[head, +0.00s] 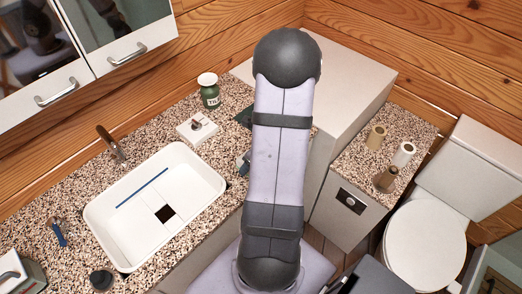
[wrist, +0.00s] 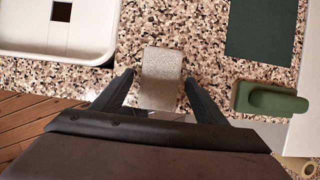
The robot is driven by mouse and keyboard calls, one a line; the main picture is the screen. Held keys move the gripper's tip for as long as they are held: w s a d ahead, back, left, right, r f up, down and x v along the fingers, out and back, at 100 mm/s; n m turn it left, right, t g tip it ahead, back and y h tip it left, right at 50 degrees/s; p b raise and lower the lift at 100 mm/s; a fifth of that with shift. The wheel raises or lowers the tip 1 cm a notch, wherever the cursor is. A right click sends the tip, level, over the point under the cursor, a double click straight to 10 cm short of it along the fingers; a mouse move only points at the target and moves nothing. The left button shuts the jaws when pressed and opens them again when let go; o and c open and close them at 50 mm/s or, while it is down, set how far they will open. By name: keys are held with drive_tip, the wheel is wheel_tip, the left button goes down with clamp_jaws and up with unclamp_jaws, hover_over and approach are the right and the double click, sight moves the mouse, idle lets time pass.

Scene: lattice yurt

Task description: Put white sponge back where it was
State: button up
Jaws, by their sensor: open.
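In the wrist view a pale, whitish block (wrist: 162,63), which looks like the white sponge, lies on the speckled counter near its front edge. My gripper (wrist: 158,80) is open, with one dark finger on each side of the block's near part. Small gaps seem to show between the fingers and the block; I cannot tell whether either finger touches it. In the head view my arm covers the block and most of my gripper.
The white sink (head: 124,219) is left of my arm. A dark green mat (wrist: 262,28) and a green handled object (wrist: 268,98) lie right of the block. A green jar (head: 209,92) and a small white box (head: 197,128) stand behind.

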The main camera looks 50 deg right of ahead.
drive_tip(key=p+v, duration=0.3)
drive_tip(key=v, duration=0.6)
drive_tip(key=shift+r, duration=0.3)
drive_tip(key=shift+s, duration=0.15)
drive_tip(key=w+a+r+m+h, duration=0.2)
drive_tip(key=w+r+m+h, duration=0.35)
drive_tip(key=m, duration=1.15)
drive_tip(key=s+a+m+g+y, duration=0.2)
drive_tip(key=s+a+m, duration=0.2)
drive_tip(key=a+m, duration=0.5)
drive_tip(key=s+a+m+g+y, duration=0.2)
drive_tip(key=s+a+m+y, duration=0.1)
drive_tip(key=a+m, duration=0.7)
drive_tip(key=a, duration=0.4)
drive_tip(key=shift+s+r+g, duration=0.25)
drive_tip(key=shift+s+g, duration=0.05)
drive_tip(key=shift+s, duration=0.1)
drive_tip(key=shift+y, duration=0.25)
